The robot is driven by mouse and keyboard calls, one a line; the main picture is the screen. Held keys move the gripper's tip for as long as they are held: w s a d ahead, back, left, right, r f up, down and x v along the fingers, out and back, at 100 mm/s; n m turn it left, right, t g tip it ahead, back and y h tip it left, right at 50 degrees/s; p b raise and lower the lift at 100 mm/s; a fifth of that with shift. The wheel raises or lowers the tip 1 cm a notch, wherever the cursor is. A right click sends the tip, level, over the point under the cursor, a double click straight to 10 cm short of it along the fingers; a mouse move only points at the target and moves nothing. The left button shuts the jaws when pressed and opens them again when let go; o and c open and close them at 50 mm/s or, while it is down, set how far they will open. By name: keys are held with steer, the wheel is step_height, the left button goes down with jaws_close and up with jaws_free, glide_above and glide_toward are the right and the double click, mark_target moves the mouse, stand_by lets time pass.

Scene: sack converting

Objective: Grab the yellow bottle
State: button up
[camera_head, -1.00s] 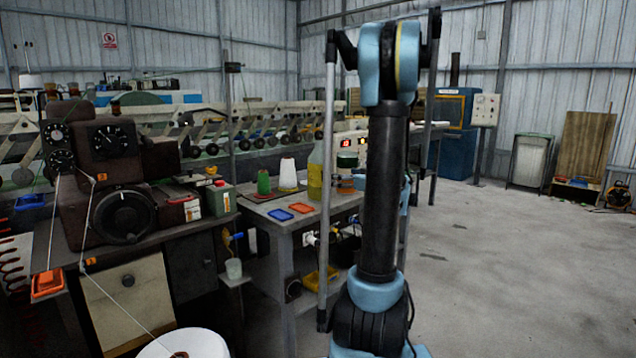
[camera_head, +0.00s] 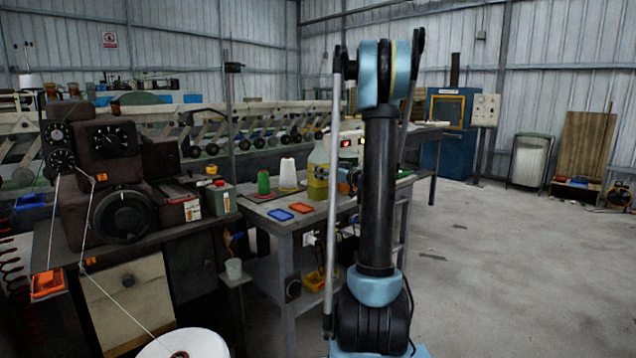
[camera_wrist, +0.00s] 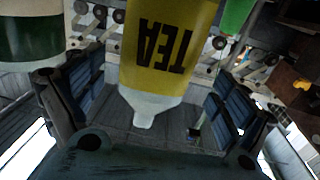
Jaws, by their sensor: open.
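The yellow bottle (camera_head: 318,176) stands upright on the workbench, with a pale cap and a clear upper part. In the wrist view the bottle (camera_wrist: 172,45) appears upside down, with black "TEA" lettering and its white nozzle pointing down the picture. My gripper (camera_wrist: 155,105) is open, one finger on each side of the bottle's top in that view. Gaps show between the bottle and both fingers. In the head view my wrist is just right of the bottle, and my arm hides most of the gripper.
A white and dark green container (camera_wrist: 30,35) is close to my left-hand finger in the wrist view. Open floor is at right.

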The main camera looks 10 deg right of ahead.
steer(key=x, duration=0.5)
steer(key=shift+w, duration=0.3)
steer(key=shift+c, duration=0.3)
steer(key=c, duration=1.5)
steer(key=shift+r, duration=0.25)
